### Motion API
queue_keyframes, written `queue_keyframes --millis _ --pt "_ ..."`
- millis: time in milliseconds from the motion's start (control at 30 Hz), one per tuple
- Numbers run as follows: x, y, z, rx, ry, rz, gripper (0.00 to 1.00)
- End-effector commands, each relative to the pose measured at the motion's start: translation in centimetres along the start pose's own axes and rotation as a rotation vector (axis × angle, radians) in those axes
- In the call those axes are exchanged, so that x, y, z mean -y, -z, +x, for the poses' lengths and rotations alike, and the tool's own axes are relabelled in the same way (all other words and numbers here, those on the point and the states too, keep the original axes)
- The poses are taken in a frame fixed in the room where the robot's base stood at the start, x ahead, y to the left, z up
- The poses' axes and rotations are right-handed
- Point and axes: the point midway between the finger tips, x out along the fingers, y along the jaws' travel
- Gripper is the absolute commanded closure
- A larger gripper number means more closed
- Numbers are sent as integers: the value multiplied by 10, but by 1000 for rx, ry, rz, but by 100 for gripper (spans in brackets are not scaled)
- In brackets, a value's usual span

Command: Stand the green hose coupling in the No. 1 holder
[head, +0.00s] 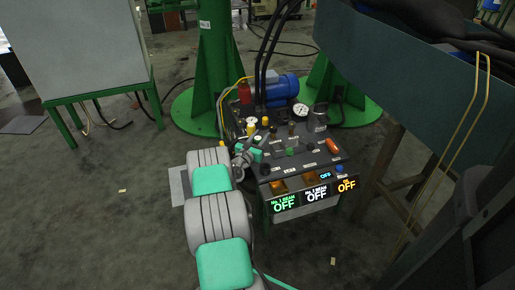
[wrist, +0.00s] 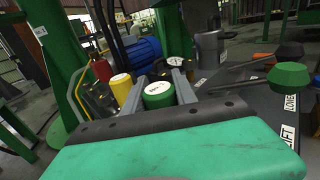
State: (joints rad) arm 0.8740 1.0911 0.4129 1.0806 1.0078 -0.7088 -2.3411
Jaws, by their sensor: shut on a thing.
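The green hose coupling (wrist: 158,95), a short green cylinder with a white marked top, stands between the two grey fingers of my gripper (wrist: 159,90) in the wrist view. The fingers are shut on its sides. Its lower part is hidden behind my gripper's green body. In the head view my gripper (head: 254,148) is at the left edge of the dark control panel (head: 290,168), and the coupling (head: 258,139) shows small there. I cannot make out the No. 1 holder or tell whether the coupling touches it.
A yellow cylinder (wrist: 121,86) with a white top stands just left of my gripper. Levers with green (wrist: 289,76) and dark knobs rise at the right. A blue motor (head: 278,89), a gauge (head: 300,113) and a red container (head: 244,91) stand behind the panel.

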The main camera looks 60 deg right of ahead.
Motion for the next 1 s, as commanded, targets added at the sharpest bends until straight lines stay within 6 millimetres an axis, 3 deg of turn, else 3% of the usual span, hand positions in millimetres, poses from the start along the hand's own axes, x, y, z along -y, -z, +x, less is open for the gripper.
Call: queue_keyframes --millis 300,1000 --pt "0 0 0 0 0 0 100" --pt "0 -9 0 3 0 2 100"
